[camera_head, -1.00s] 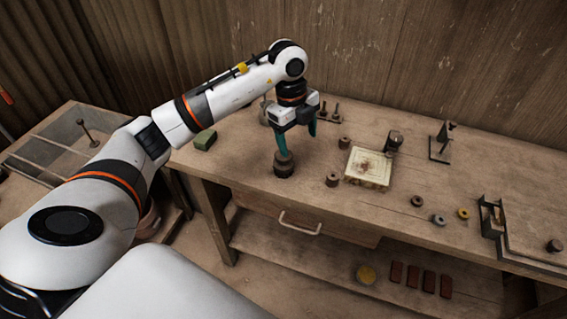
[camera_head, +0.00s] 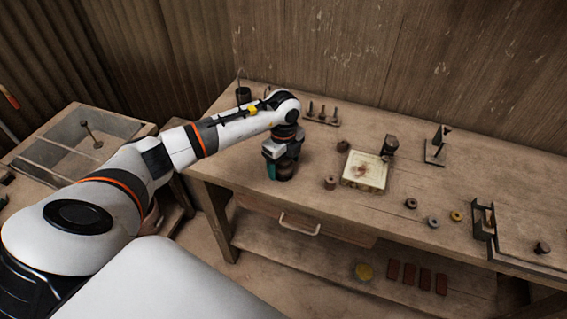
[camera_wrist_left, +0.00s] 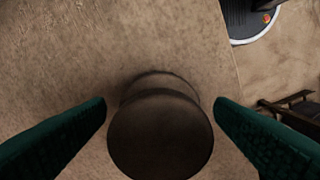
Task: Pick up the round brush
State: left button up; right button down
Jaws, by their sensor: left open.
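The round brush (camera_head: 286,174), dark with a round knob on top, stands upright near the front edge of the workbench. My left gripper (camera_head: 283,168) points straight down over it and partly hides it in the head view. In the left wrist view, the brush's round top (camera_wrist_left: 160,138) lies between the two teal fingers, with one finger on each side. The left gripper (camera_wrist_left: 160,104) is open, and gaps show between the fingers and the knob. My right gripper is not in view.
A square pale tile (camera_head: 365,171) lies to the right on the workbench (camera_head: 470,180), with small dark cylinders around it. A rack with pegs (camera_head: 322,114) stands behind the gripper. The front drawer (camera_head: 300,222) is closed.

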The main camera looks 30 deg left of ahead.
pick_arm(q)
jog(key=shift+f, duration=0.5)
jog(key=c, duration=1.1)
